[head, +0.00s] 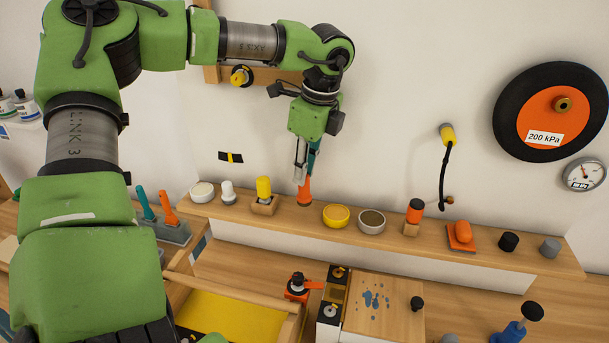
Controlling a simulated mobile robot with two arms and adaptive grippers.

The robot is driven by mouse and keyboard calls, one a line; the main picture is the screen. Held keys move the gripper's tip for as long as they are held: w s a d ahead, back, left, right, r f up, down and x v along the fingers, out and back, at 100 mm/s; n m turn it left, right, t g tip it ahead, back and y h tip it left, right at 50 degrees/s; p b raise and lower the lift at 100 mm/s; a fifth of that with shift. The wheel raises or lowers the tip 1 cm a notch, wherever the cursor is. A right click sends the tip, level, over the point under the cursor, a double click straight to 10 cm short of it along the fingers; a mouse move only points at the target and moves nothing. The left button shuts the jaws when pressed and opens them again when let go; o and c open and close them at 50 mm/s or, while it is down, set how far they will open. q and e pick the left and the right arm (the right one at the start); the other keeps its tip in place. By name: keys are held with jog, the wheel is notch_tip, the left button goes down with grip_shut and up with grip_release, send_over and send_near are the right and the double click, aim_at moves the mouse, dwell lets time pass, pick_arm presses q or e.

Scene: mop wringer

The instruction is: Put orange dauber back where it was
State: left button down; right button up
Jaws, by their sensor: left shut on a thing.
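My left gripper (307,172) points down over the long wooden shelf and is shut on the orange dauber (305,193). The dauber is upright, with its wide lower end at the shelf surface. I cannot tell whether it touches the shelf. The fingers hide its upper part. The wooden shelf (390,238) runs along the wall. My right gripper is not in view.
On the shelf, a yellow-topped piece (264,188) in a wooden block stands left of the dauber. A grey holder (170,230) with teal and orange handles is lower left.

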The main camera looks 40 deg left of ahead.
aim_at(305, 197)
pick_arm(q)
jog(key=shift+d+p+x, duration=0.25)
jog(key=shift+p+x, duration=0.1)
jog(key=shift+x, duration=0.8)
jog(key=shift+f, duration=0.5)
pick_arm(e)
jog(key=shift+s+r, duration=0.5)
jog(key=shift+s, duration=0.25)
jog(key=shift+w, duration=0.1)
pick_arm(q)
jog(key=c, duration=1.9)
grip_release()
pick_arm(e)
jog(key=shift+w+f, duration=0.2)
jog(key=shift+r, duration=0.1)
